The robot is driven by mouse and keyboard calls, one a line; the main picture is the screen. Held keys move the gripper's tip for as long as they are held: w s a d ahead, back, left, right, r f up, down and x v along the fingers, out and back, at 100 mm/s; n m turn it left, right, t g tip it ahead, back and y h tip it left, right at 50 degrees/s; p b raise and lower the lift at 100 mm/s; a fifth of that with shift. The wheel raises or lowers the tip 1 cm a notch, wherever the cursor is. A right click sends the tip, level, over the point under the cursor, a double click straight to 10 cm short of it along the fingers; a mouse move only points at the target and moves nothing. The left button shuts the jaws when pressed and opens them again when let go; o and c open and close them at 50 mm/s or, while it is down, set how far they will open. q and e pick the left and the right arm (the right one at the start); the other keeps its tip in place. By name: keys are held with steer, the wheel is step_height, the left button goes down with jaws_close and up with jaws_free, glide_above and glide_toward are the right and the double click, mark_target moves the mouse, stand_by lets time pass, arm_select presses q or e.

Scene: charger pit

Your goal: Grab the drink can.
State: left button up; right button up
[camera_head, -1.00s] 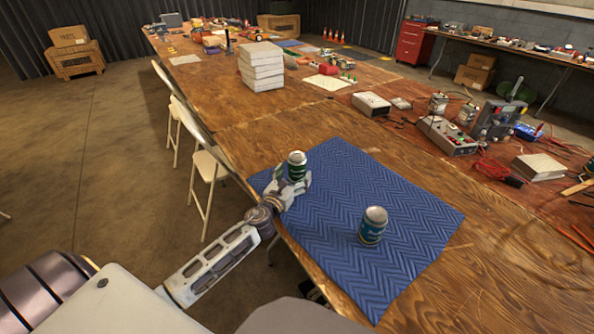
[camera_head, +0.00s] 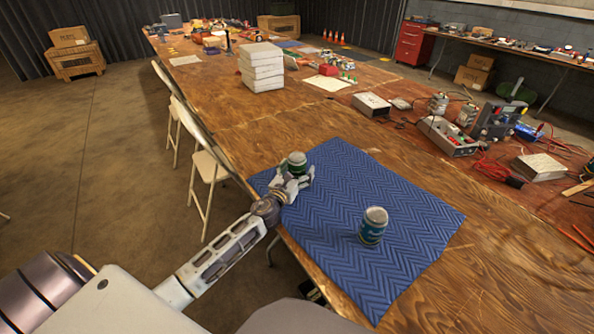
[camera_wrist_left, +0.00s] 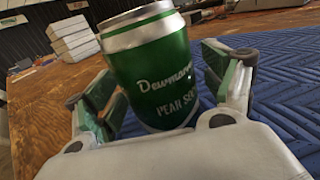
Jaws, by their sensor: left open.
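A green drink can (camera_head: 297,160) with a silver top stands on the left part of the blue mat (camera_head: 335,240). My left gripper (camera_head: 296,179) is at the near side of this can and hides its lower part. The fingers are open, and gaps show beside the can. A second can (camera_head: 373,227), teal with a silver top, stands upright on the mat to the right. My right gripper is not in view.
The long wooden table (camera_head: 215,105) carries a stack of white blocks (camera_head: 261,67) farther back. A grey device (camera_head: 450,137) and red cables lie to the right. Chairs (camera_head: 207,165) stand along the left edge. The mat around the teal can is clear.

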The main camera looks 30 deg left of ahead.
mark_target(297, 155)
arm_select(q)
steer(key=c, duration=1.4)
steer(key=shift+r, duration=0.1)
steer(key=shift+r, duration=0.15)
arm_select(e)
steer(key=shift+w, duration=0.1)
arm_select(q)
steer(key=shift+r, duration=0.3)
steer(key=shift+r+p, duration=0.5)
step_height(297, 155, up, 4)
steer(key=shift+r+p, duration=0.15)
steer(key=shift+p, duration=0.75)
steer(key=shift+r+p, duration=0.3)
steer(key=shift+r, duration=0.4)
steer(key=shift+r+p, duration=0.4)
steer(key=shift+r, duration=0.75)
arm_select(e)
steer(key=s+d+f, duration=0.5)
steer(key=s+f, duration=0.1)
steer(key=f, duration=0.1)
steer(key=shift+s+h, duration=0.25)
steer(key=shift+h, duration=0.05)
